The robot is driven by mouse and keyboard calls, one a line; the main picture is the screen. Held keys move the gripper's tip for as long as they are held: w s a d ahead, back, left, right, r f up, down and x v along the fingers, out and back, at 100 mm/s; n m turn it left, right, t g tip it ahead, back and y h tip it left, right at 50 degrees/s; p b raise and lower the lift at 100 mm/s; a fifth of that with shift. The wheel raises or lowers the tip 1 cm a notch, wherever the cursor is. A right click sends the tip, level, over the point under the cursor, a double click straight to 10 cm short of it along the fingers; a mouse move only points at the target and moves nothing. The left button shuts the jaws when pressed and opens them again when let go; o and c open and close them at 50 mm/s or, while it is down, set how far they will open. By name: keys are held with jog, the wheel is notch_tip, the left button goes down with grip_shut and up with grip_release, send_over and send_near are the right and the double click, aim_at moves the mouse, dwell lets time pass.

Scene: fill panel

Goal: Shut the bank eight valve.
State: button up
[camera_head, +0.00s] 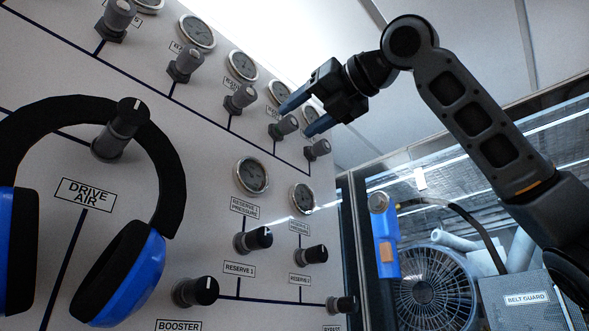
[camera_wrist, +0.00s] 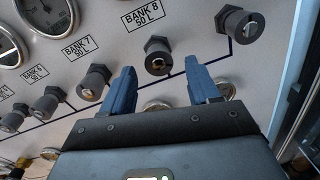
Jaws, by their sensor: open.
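The bank eight valve (camera_wrist: 158,57) is a dark grey knob on a hex base, under a label reading BANK 8 50 L (camera_wrist: 142,14) in the wrist view. In the head view it appears as the second-to-last knob (camera_head: 284,127) of the upper row. My gripper (camera_wrist: 161,72) is open, with its two blue fingers on either side of the knob in the wrist view. No contact shows. In the head view my gripper (camera_head: 296,120) reaches in from the upper right, fingertips near that knob. The valve's turn position is hard to read.
The bank 7 valve (camera_wrist: 95,82) and the end-of-row knob (camera_wrist: 242,25) flank the bank eight valve closely. Round gauges (camera_head: 242,65) line the panel. Blue headphones (camera_head: 130,270) hang at the left around the drive air knob (camera_head: 120,130). A fan (camera_head: 433,285) stands behind glass at right.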

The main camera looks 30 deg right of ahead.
aim_at(288, 125)
jog(key=shift+x, duration=1.35)
jog(key=shift+c, duration=0.2)
jog(key=c, duration=1)
